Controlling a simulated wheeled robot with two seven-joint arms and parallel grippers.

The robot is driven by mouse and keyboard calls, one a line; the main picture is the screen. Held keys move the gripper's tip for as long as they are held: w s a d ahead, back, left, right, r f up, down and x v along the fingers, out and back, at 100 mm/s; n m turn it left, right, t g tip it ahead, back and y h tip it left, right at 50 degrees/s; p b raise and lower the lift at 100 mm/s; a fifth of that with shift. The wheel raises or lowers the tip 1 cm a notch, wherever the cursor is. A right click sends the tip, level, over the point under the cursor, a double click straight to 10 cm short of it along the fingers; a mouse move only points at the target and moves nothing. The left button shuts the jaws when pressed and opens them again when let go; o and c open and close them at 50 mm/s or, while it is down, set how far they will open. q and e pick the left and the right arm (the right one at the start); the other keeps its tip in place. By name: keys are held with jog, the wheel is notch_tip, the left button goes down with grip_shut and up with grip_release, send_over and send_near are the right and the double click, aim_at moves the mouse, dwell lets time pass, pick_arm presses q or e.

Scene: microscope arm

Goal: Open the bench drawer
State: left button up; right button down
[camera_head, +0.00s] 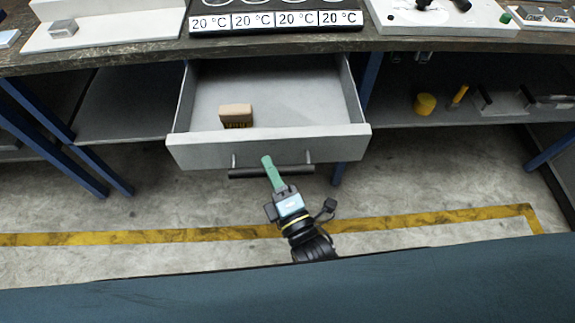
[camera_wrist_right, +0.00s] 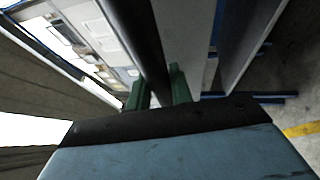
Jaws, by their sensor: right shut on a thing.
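The bench drawer (camera_head: 268,146) is pulled out from under the bench, and its inside shows. A tan block with dark bristle-like lower part (camera_head: 236,115) lies in it, left of the middle. A dark bar handle (camera_head: 255,172) runs along the drawer's light grey front. My right gripper (camera_head: 267,160), with green fingers, is at the handle and shut on it. In the right wrist view the dark handle bar (camera_wrist_right: 140,45) passes between the two green fingers (camera_wrist_right: 160,92). My left gripper is not in view.
The bench top (camera_head: 120,58) above carries a panel of "20 °C" displays (camera_head: 275,20) and other equipment. A shelf right of the drawer holds a yellow cylinder (camera_head: 425,104) and small items. Blue bench legs (camera_head: 357,120) stand close beside the drawer. The floor (camera_head: 130,213) in front is clear.

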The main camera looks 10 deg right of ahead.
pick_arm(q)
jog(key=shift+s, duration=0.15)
pick_arm(e)
jog(key=shift+s, duration=0.3)
jog(key=c, duration=1.3)
grip_release()
jog(key=shift+o, duration=0.2)
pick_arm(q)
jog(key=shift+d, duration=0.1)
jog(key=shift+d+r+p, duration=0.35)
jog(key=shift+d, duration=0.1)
pick_arm(e)
jog(key=v, duration=1.3)
jog(key=shift+s+f, duration=0.1)
